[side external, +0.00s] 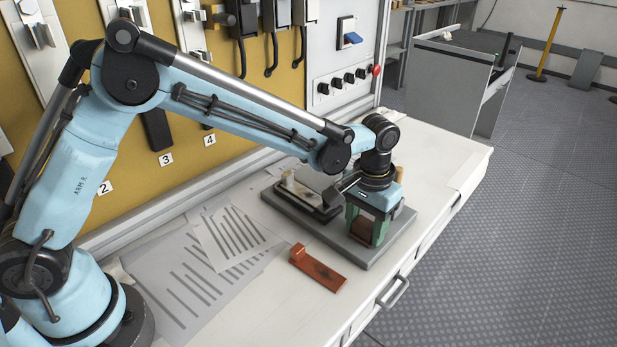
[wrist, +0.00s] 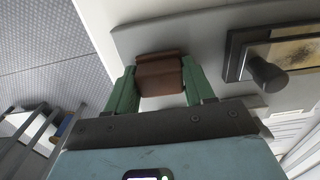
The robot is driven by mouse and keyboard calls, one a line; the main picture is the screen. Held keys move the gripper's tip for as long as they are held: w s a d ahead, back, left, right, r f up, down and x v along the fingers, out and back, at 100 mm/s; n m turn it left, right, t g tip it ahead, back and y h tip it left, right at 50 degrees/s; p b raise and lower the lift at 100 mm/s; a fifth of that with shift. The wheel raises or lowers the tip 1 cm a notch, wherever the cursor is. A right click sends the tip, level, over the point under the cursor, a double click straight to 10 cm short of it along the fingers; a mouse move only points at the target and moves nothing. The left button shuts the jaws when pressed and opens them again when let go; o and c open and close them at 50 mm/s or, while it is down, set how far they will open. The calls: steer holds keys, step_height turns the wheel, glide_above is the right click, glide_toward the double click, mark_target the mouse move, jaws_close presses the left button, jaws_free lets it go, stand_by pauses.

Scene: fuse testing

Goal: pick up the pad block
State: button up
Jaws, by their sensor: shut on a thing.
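The pad block (wrist: 160,75) is a brown block between the two green fingers of my gripper (wrist: 159,82) in the wrist view. In the side external view my gripper (side external: 366,222) points down over the right part of a grey base plate (side external: 357,252). The brown pad block (side external: 364,228) shows between its fingers there. My gripper is shut on the block. I cannot tell whether the block touches the plate.
A dark fixture with a pale pad and a knob (wrist: 268,72) stands on the plate beside my gripper. A reddish-brown L-shaped piece (side external: 318,268) lies on the white bench (side external: 270,318). Striped sheets (side external: 205,262) lie to the left. A panel with switches (side external: 345,60) stands behind.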

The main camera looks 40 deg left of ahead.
mark_target(366, 223)
steer(key=shift+r, duration=0.1)
steer(key=shift+r, duration=0.6)
step_height(366, 223, up, 2)
steer(key=shift+r, duration=0.25)
steer(key=s+d+r, duration=0.7)
steer(key=s, duration=0.2)
steer(key=shift+s+d+r, duration=0.1)
